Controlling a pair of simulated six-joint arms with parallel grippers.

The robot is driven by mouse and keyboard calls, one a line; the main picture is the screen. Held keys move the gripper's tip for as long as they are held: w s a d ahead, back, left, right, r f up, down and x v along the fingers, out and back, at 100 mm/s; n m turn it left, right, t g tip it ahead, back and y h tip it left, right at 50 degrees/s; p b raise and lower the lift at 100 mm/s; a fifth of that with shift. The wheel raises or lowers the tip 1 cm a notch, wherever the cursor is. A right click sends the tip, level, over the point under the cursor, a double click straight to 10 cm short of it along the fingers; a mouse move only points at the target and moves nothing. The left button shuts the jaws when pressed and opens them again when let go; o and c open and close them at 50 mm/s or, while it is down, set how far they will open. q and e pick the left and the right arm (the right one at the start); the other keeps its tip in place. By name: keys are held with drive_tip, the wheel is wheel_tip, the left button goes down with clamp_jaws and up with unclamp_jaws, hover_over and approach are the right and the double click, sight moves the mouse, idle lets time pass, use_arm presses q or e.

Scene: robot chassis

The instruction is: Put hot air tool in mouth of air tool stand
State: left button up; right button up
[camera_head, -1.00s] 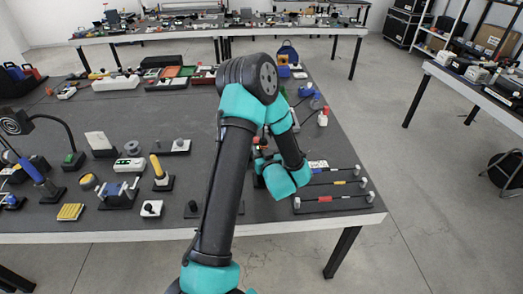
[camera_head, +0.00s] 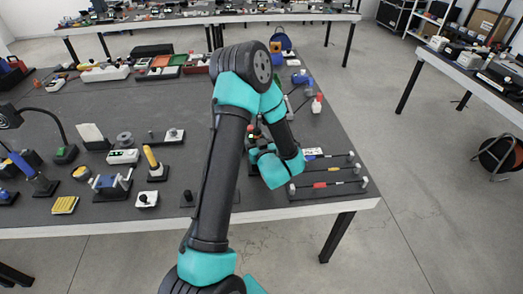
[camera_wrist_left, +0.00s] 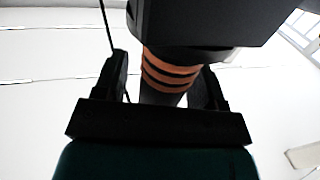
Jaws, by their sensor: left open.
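My left gripper (camera_wrist_left: 163,72) is open in the left wrist view, with one dark finger on each side of a black cylinder with orange bands (camera_wrist_left: 168,70), which looks like part of the hot air tool. I cannot tell whether the fingers touch it. A large black block (camera_wrist_left: 205,22) covers the cylinder's upper end. In the head view my left arm reaches over the table and bends back down near its right side; the gripper's fingers cannot be made out there. I cannot identify the air tool stand with certainty. My right gripper is not in view.
Rods with coloured bands (camera_head: 325,184) lie at the table's right front edge. A blue and yellow item (camera_head: 281,42) and a red-capped bottle (camera_head: 317,103) stand further back. A yellow-handled tool (camera_head: 152,158) stands upright left of my arm. Bare tabletop (camera_head: 100,105) lies at left.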

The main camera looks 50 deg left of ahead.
use_arm(q)
drive_tip(key=v, duration=1.7)
wheel_tip(320, 180, up, 10)
idle(1.3)
